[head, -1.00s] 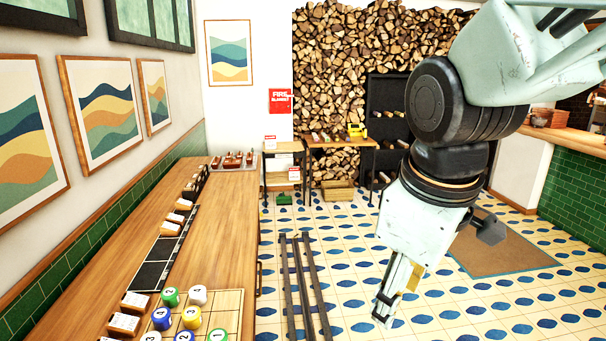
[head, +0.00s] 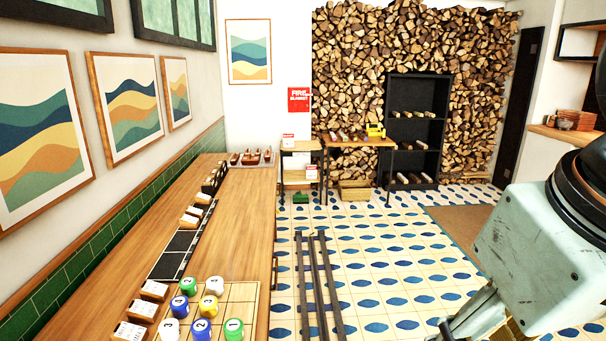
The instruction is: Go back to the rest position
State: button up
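My gripper (head: 452,332) is at the lower right of the head view, over the tiled floor and well to the right of the wooden counter (head: 248,215). Only its upper part shows; the fingertips are cut off by the bottom edge, so I cannot tell whether it is open or shut. No held object shows in the visible part.
Numbered cups (head: 188,285) in several colours stand on a wooden board (head: 247,292) at the counter's near end. Small card blocks (head: 154,290) and a black strip (head: 180,243) lie along the counter. Rails (head: 318,285) run along the floor. Shelves (head: 415,130) stand at the back.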

jog(key=shift+s+m, duration=0.6)
jog(key=shift+s, duration=0.6)
dwell(0.4)
